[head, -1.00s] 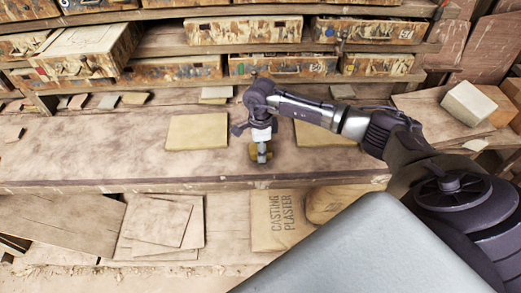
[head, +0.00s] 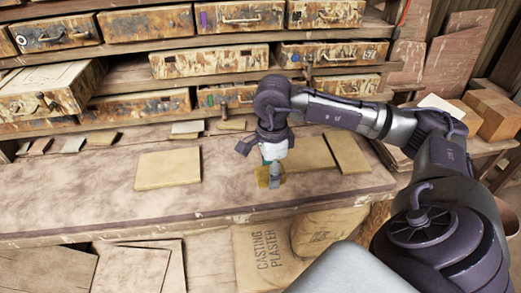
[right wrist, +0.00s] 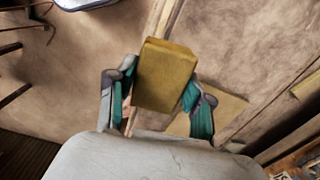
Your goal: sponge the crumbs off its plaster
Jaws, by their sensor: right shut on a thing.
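My right gripper (head: 269,178) is shut on a yellow sponge-like block (head: 262,176), low over the front part of the workbench. In the right wrist view the block (right wrist: 165,75) sits between the two teal finger pads of the gripper (right wrist: 160,100). I cannot tell whether it touches the bench top. A flat tan slab (head: 168,169) lies to its left. Two more slabs lie to its right, one partly behind the gripper (head: 311,153) and one beside that (head: 348,153). I cannot make out crumbs or which surface is the plaster. My left gripper is out of view.
The dusty bench (head: 75,195) is mostly clear at left. Small tile pieces (head: 73,144) lie along its back, below shelves of worn drawers (head: 210,62). A casting plaster bag (head: 268,255) stands under the front edge. Wooden blocks (head: 490,115) sit at the far right.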

